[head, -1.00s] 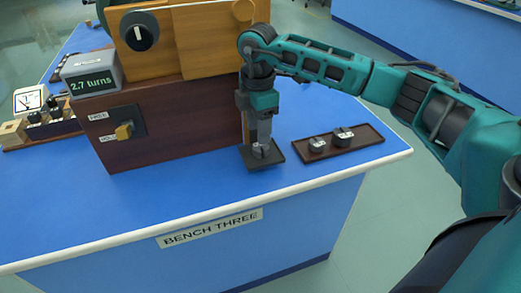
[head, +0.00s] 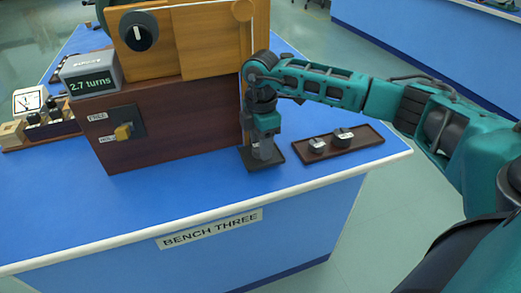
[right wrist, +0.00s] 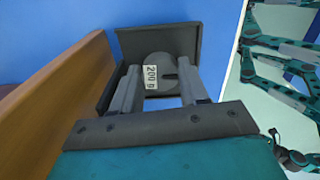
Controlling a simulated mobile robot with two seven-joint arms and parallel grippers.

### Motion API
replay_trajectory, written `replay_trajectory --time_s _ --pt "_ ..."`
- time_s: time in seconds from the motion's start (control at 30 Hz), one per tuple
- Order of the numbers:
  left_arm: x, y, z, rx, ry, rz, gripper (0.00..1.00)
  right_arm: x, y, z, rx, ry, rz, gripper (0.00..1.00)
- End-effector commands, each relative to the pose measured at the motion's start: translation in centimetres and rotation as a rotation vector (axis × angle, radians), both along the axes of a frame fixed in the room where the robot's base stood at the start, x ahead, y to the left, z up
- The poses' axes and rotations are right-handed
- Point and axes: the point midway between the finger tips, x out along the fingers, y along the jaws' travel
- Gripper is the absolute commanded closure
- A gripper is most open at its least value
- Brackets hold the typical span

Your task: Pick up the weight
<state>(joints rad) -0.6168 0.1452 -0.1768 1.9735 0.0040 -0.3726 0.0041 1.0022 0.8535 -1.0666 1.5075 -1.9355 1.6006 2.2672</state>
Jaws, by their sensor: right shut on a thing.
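The weight (right wrist: 152,88) is a dark grey disc with a slot and a white label reading 200 g. In the right wrist view it sits on a square black pan (right wrist: 188,37), between the fingers of my right gripper (right wrist: 159,80). The gripper is shut on it. In the head view my right gripper (head: 262,152) points down at the pan (head: 277,160) beside the wooden cabinet and hides most of the weight. My left gripper is not in view.
A brown tray (head: 365,145) with two more weights, one (head: 318,145) and another (head: 342,137), lies to the right. The cabinet (head: 180,135) with a knob, lever and "2.7 turns" display (head: 92,82) stands left. The blue bench front is clear.

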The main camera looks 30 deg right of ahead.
Motion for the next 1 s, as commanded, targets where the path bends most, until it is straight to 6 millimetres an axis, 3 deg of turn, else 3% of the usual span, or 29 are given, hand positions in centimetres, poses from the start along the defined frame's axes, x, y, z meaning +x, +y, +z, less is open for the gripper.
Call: replay_trajectory --time_s 0.13,0.37,0.57,0.77,1.0 --pt "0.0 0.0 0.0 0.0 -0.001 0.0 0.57 0.0 0.0 0.1 0.001 -0.002 0.0 0.94" --pt "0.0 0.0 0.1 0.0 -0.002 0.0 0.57 0.1 0.0 0.2 0.001 -0.002 0.0 0.94" --pt "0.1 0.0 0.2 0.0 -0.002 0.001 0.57 0.1 0.0 1.3 0.001 -0.003 0.0 0.94" --pt "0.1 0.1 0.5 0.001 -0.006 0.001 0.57 0.1 0.0 4.5 0.001 -0.005 0.001 0.94" --pt "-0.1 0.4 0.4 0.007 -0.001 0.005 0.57 0.1 0.0 10.5 0.001 -0.008 0.0 0.94"
